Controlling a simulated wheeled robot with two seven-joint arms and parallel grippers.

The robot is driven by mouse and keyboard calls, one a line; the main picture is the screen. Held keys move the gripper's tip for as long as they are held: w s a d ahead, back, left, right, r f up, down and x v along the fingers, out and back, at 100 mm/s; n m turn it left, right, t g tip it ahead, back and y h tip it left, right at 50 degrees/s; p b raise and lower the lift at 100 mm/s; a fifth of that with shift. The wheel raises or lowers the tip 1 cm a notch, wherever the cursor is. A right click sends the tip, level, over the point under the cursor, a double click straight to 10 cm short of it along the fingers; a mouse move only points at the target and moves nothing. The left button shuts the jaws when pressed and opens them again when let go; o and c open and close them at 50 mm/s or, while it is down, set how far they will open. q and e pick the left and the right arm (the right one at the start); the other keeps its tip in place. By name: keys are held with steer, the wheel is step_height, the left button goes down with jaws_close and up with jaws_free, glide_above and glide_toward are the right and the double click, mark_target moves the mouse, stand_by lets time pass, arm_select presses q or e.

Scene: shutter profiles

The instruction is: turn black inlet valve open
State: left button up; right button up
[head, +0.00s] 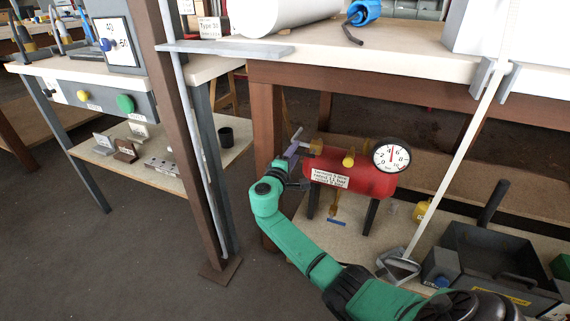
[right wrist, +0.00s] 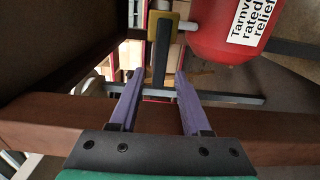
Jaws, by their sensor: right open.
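The red tank (head: 350,178) stands on the low shelf, with a round white gauge (head: 391,156) at its right end. A brass fitting (head: 316,146) sits at its upper left end. In the right wrist view, a dark valve lever (right wrist: 161,55) runs from a yellow valve body (right wrist: 181,22) beside the red tank. My right gripper (head: 296,142) is at the tank's left end. In the wrist view its purple fingers (right wrist: 158,76) are apart, with the lever between their tips; contact is not visible. My left gripper is out of view.
A brown table post (head: 266,150) stands close left of my right gripper, with the white tabletop (head: 380,50) above. A blue-handled valve (head: 337,222) hangs below the tank. A dark bin (head: 500,262) and a slanting pale pole (head: 455,165) are to the right.

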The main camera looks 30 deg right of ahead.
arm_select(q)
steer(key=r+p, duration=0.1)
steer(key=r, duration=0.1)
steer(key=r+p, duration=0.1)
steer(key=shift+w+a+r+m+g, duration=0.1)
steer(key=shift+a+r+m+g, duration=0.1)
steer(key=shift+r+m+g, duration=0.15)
arm_select(e)
steer(key=v, duration=1.1)
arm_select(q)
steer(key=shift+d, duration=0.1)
